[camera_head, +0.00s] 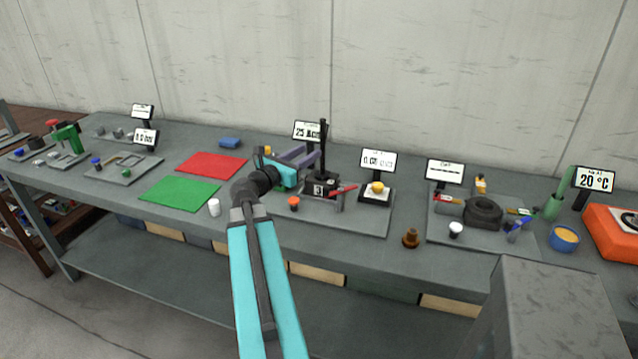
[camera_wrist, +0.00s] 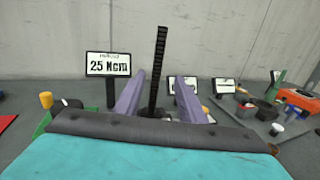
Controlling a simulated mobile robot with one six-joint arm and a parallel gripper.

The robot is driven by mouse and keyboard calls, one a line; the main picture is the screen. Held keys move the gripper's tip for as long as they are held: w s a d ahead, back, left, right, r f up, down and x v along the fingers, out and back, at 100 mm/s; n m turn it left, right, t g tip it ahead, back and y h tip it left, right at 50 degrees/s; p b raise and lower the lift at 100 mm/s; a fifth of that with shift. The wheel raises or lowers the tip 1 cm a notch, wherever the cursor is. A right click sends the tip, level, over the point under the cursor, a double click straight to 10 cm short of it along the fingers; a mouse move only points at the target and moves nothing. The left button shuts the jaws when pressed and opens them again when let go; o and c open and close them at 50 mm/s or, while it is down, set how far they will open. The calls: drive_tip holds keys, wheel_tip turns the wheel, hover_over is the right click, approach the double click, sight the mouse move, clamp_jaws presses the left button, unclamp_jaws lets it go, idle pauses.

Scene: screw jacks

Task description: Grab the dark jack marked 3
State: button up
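The dark jack marked 3 (camera_head: 319,189) stands upright on a grey board, with a tall black toothed post (camera_head: 323,140) and a red handle on its right. My gripper (camera_head: 311,156) is open and comes from the left at the height of the post, above the base. I cannot tell whether the fingertips reach past the post.
A "25 Ncm" display (camera_head: 307,130) stands close behind my fingers, left of the post in the wrist view (camera_wrist: 108,64). A yellow-topped button box (camera_head: 376,191) and another display (camera_head: 378,160) are on the right. Green (camera_head: 180,193) and red (camera_head: 212,165) mats lie clear on the left.

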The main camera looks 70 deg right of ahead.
sight(321, 143)
drive_tip(key=shift+w, duration=0.15)
drive_tip(key=p+x, duration=0.1)
drive_tip(key=x, duration=0.5)
drive_tip(key=shift+w+d+p, duration=0.1)
drive_tip(key=shift+d+p, duration=0.3)
drive_tip(key=shift+x, duration=0.8)
drive_tip(key=shift+p+x, duration=1.25)
drive_tip(key=shift+x, duration=1.35)
